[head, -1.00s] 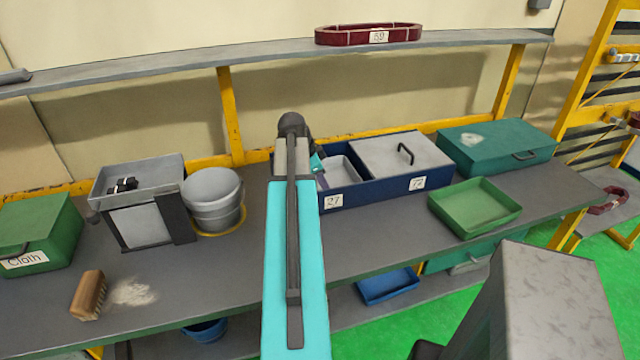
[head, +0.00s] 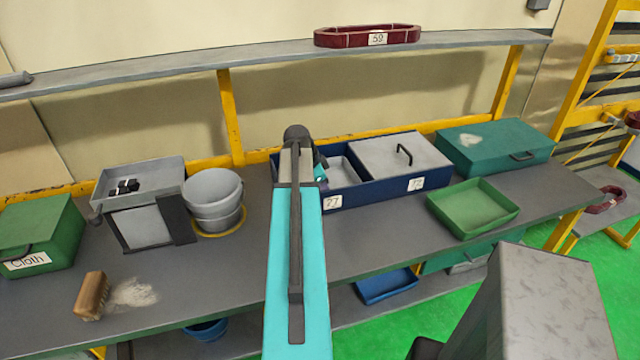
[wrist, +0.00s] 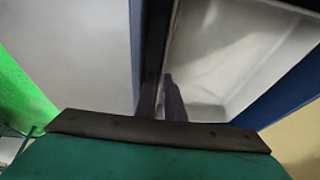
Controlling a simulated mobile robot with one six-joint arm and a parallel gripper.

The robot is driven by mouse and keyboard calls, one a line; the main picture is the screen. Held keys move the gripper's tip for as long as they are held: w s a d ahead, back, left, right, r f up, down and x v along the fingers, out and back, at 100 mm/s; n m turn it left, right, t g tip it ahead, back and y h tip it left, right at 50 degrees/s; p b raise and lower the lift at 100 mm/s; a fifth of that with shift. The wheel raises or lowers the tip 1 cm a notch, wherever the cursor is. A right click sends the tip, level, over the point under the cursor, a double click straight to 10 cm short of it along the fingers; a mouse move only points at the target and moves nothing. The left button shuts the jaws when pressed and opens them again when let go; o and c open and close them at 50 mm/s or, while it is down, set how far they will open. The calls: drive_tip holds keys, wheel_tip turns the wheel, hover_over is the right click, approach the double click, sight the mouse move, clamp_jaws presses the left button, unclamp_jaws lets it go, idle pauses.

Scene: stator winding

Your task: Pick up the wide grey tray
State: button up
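A grey tray (head: 345,172) sits in the left compartment of a blue box (head: 352,194), marked 27, partly hidden by my arm. Its pale inside shows at the right of the wrist view (wrist: 225,55). Another wide grey tray (head: 168,170) with small black pieces in it rests on a stand at the left of the bench. My gripper (wrist: 161,95) is at the blue box, by the edge between the grey tray and the flat grey surface beside it. The head view hides its fingers behind my arm. Whether they are open or touching the tray is unclear.
A grey lid with a handle (head: 400,158) covers the right compartment, marked 72. A green tray (head: 472,208) and a teal case (head: 495,147) stand to the right. Grey buckets (head: 213,198), a brush (head: 91,296) and a green Cloth box (head: 42,232) are left. The front middle bench is clear.

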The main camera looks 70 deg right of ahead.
drive_tip(key=shift+p+x, duration=0.3)
drive_tip(key=shift+x, duration=0.95)
clamp_jaws()
drive_tip(key=shift+r, duration=0.2)
wheel_tip(320, 180, up, 9)
drive_tip(key=b, duration=0.2)
drive_tip(key=shift+b, duration=0.4)
drive_tip(key=shift+r, duration=0.35)
